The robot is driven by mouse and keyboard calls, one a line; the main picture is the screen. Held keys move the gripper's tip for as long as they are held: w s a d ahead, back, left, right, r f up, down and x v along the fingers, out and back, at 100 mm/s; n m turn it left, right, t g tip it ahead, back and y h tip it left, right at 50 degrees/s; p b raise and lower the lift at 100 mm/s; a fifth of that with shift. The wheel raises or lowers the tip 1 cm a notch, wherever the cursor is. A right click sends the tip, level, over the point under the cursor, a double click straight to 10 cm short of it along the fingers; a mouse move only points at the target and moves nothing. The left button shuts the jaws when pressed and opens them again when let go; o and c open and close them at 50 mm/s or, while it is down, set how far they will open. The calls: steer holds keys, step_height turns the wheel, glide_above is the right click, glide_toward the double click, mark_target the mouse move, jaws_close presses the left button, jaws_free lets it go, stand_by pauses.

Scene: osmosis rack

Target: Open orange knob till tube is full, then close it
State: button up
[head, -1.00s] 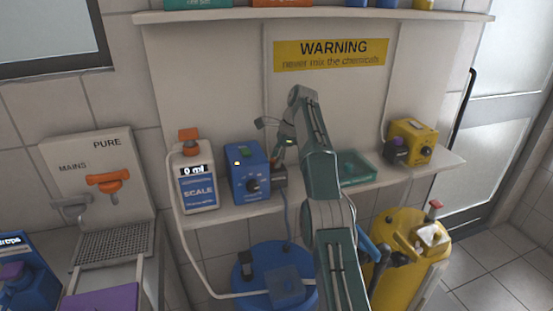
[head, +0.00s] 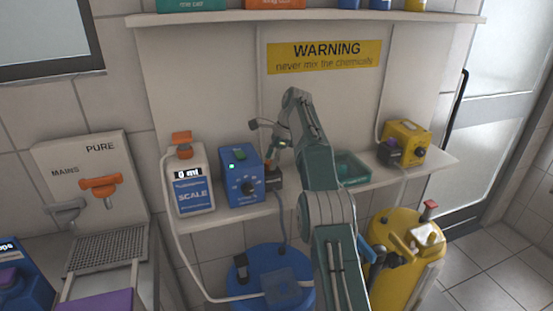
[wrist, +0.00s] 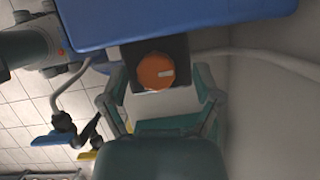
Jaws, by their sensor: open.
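The orange knob (wrist: 155,71), with a pale mark pointing right, sits on a dark valve block (wrist: 150,52) beside the blue box (wrist: 180,22) in the wrist view. My gripper (wrist: 160,92) is open, with one finger on each side of the knob and gaps to both. The white scale bottle (head: 189,180) stands to the left, reading 0 ml. I cannot tell the tube's fill level.
A teal tray (head: 352,168) and a yellow pump box (head: 405,143) stand right on the shelf (head: 420,172). Below are a blue drum (head: 246,300) and a yellow tank (head: 405,270). An orange tap (head: 100,186) is on the panel at left.

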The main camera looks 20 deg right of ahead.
steer(key=shift+s+m, duration=0.1)
steer(key=shift+m, duration=0.2)
steer(key=m, duration=0.2)
steer(key=m+t, duration=0.1)
steer(key=m, duration=0.1)
steer(key=shift+s+t+h, duration=0.15)
steer(key=shift+t+h, duration=0.15)
steer(key=shift+h, duration=0.1)
steer(key=v, duration=1.1)
steer(key=s+a+r+n+t+h, duration=0.1)
steer(key=s+a+r+n, duration=0.55)
steer(key=s, duration=0.25)
steer(key=s+a+n, duration=0.1)
steer(key=s+n, duration=0.2)
steer(key=s, duration=0.3)
steer(key=s+a+f+n+h, duration=0.1)
steer(key=s+a+n, duration=0.1)
steer(key=s, duration=0.4)
steer(key=shift+s+a+n+t+h, duration=0.3)
steer(key=shift+s+a+n+t, duration=0.1)
steer(key=shift+n, duration=0.45)
